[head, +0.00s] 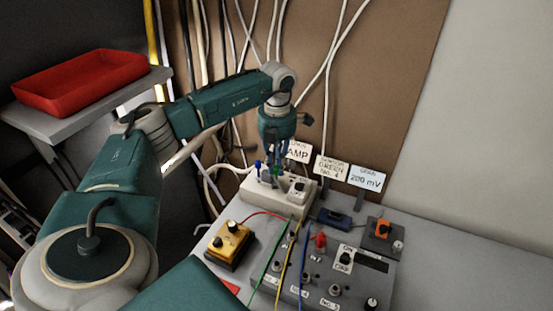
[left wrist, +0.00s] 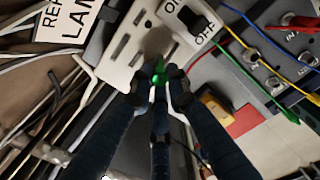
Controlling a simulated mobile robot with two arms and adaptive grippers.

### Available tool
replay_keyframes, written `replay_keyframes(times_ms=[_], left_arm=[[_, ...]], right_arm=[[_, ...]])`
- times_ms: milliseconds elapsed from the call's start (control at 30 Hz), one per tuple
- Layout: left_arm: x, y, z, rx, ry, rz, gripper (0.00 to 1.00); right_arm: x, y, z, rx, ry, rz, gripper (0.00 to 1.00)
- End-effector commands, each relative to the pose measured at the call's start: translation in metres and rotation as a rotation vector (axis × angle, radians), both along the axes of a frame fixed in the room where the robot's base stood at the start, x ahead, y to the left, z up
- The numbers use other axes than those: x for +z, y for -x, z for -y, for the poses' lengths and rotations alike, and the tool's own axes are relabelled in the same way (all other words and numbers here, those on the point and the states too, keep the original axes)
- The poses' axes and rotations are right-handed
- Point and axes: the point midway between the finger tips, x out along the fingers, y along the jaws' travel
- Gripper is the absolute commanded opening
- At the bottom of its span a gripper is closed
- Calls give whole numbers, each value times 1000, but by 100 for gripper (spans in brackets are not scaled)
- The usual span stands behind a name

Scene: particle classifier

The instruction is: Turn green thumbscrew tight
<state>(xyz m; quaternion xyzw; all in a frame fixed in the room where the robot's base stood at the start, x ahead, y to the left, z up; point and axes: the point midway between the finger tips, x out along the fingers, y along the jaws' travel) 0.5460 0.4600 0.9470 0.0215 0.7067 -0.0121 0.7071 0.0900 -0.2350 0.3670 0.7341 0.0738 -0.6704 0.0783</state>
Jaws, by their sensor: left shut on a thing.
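The green thumbscrew (left wrist: 159,74) sits on a pale box (left wrist: 125,45) and shows between my fingertips in the left wrist view. In the head view a small bit of the green thumbscrew (head: 276,171) shows below my left gripper (head: 272,165), on top of the pale box (head: 265,195). My left gripper (left wrist: 160,90) points down and is shut on the green thumbscrew, with dark fingers around it. The fingers partly hide the screw, so how far it is turned cannot be told. My right gripper is in neither view.
An on/off switch (head: 299,188) is at the box's right. Label signs (head: 331,167) stand behind. A yellow box (head: 229,243) and a grey panel (head: 330,275) with cables lie in front. A red tray (head: 80,80) is far left.

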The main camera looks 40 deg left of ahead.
Motion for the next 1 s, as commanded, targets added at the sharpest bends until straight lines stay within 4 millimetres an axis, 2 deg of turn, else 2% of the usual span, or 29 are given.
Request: replay_keyframes(times_ms=[1000], left_arm=[[0, 0, 1, -964, -5, 0, 0]], right_arm=[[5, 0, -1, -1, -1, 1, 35]])
